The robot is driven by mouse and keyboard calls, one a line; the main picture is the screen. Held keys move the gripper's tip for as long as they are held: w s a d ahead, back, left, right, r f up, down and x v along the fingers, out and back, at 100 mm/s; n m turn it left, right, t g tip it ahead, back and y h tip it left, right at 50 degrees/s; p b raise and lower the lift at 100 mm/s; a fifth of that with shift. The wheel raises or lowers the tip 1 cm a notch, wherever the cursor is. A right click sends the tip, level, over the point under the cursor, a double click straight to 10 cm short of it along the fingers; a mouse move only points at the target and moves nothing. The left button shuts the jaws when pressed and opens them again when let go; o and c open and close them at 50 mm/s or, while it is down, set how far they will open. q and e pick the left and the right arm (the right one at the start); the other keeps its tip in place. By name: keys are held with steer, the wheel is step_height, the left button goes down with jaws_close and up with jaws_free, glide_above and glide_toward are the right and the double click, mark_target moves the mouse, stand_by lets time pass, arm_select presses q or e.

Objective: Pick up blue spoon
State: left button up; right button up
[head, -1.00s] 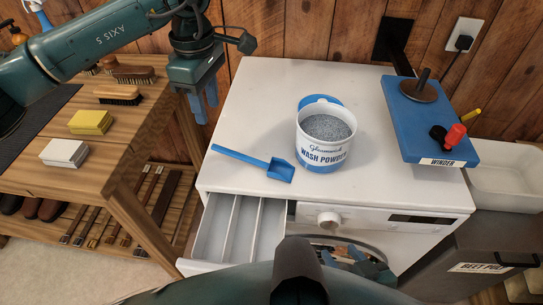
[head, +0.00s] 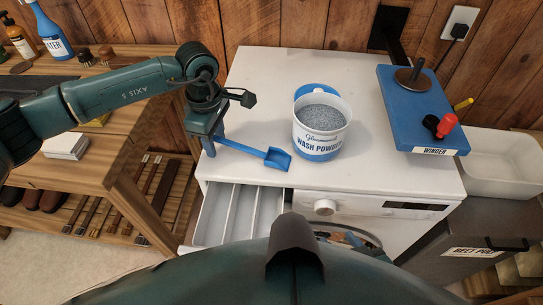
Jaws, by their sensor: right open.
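The blue spoon (head: 277,158), a scoop with a long handle, lies on the white top of the washing machine (head: 260,95), near its left front edge. Its bowl points right and its handle runs left to my left gripper (head: 213,141). My right gripper is not in view.
A white tub of wash powder (head: 320,140) stands right of the spoon, with a blue lid behind it. A blue winder board (head: 408,125) is further right. An open drawer (head: 237,215) sticks out below. A wooden bench (head: 120,150) stands left.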

arm_select(q)
jaws_close()
stand_by(0.3)
steer(key=shift+r, duration=0.15)
step_height(320, 180, up, 18)
steer(key=b, duration=0.1)
stand_by(0.5)
